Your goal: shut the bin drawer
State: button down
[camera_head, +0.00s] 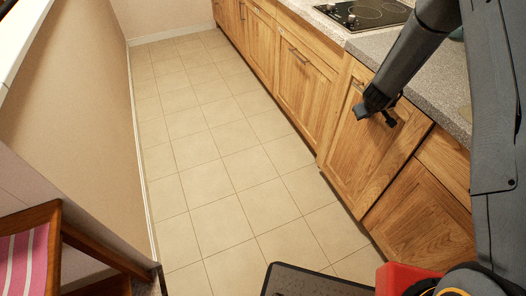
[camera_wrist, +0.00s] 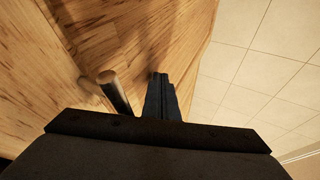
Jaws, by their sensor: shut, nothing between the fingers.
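The bin drawer's wooden front (camera_head: 360,150) is in the cabinet row on the right, below the grey counter. Its left edge seems to stand a little proud of the neighbouring door, but I cannot tell how far it is open. My gripper (camera_head: 362,112) is at the upper part of this front, with its fingers shut and empty. In the wrist view, the closed fingers (camera_wrist: 160,95) are close to the wood panel (camera_wrist: 110,35), beside a bar handle (camera_wrist: 115,92). I cannot tell whether they touch either one. The drawer's inside is hidden.
Another wooden front (camera_head: 425,205) is at the right, nearer me. A black cooktop (camera_head: 365,12) sits in the counter (camera_head: 440,85). The tiled floor (camera_head: 215,150) is clear. A chair with a striped seat (camera_head: 25,262) stands at the lower left, by the wall.

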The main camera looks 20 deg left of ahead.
jog(key=shift+w+d, duration=0.65)
jog(key=shift+d, duration=0.15)
jog(key=shift+d+r, duration=0.1)
jog(key=shift+d, duration=0.05)
jog(key=s+a+r+m+g+y, duration=0.1)
jog(key=s+a+r, duration=0.1)
jog(key=s+r, duration=0.55)
jog(key=s+a+r+m, duration=0.1)
jog(key=s+a+r, duration=0.2)
jog(key=s+r, duration=0.4)
jog(key=s+d+r+m+g, duration=0.1)
jog(key=s+r, duration=0.1)
jog(key=s, duration=0.7)
jog(key=s+d+r+m+g, duration=0.2)
jog(key=s+r, duration=0.1)
jog(key=s, duration=0.6)
jog(key=s+d+r+m+g, duration=0.1)
jog(key=s+d+r+g, duration=0.1)
jog(key=s, duration=0.7)
jog(key=shift+s+d+r+m, duration=0.2)
jog(key=shift+s+m, duration=0.1)
jog(key=shift+m, duration=0.1)
